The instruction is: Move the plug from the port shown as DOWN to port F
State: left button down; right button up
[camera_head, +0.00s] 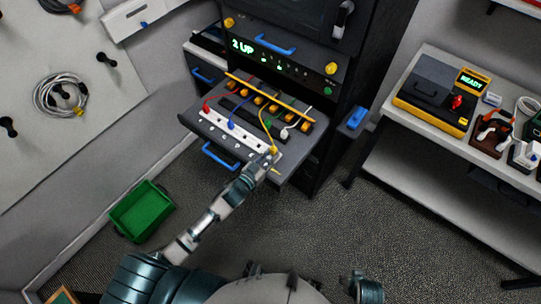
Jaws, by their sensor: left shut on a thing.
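A dark pulled-out shelf (290,168) of the rack holds a white port strip (248,141). A red plug (206,109) and a blue plug (231,124) stand on the strip. A yellow cable (264,122) runs down to a yellow plug (273,149) at the strip's right end. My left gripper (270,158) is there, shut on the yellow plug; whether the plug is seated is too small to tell. A white plug (284,133) lies to its upper right. The rack display (257,45) reads "2 UP". Port letters are unreadable.
A yellow bar (270,97) crosses behind the ports, with several orange-topped blocks near it. A blue handle (220,157) sticks out in front of the shelf. A green bin (142,211) stands on the floor at left. A side bench (420,135) with devices stands at right.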

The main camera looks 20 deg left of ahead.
pick_arm(q)
jog(key=shift+f, duration=0.2)
jog(key=shift+c, duration=2.1)
grip_release()
jog(key=shift+s+f, duration=0.1)
jog(key=shift+f, duration=0.05)
jog(key=shift+r+p, duration=3.6)
jog(key=shift+r, duration=0.2)
jog(key=shift+f, duration=0.1)
